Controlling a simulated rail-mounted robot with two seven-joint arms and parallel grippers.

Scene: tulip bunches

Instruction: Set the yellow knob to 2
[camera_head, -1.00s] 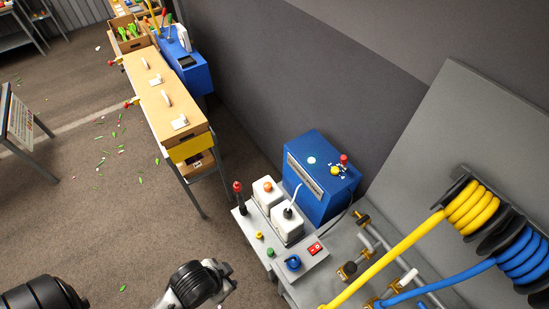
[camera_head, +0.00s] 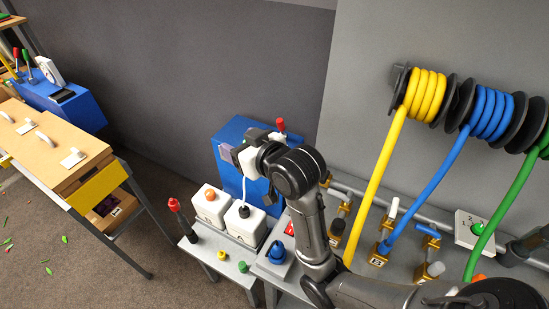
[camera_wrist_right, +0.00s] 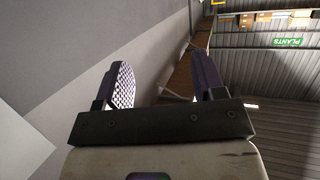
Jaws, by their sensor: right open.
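A small yellow knob (camera_head: 222,255) sits on the low grey stand in the head view, beside a small green knob (camera_head: 243,266); I see no numbers by it. A yellow knob seen earlier on top of the blue box (camera_head: 228,134) is now hidden behind my right arm. My right gripper (camera_head: 226,152) is in front of the blue box's upper part, pointing left, above the white containers. In the right wrist view it is open (camera_wrist_right: 163,82) with nothing between its fingers. My left gripper is not in view.
Two white containers (camera_head: 210,206) and a red-topped bottle (camera_head: 178,217) stand near the box. A blue knob (camera_head: 277,252) is on the stand. Yellow, blue and green hoses run down on the right. A numbered plate (camera_head: 464,236) carries a green knob.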

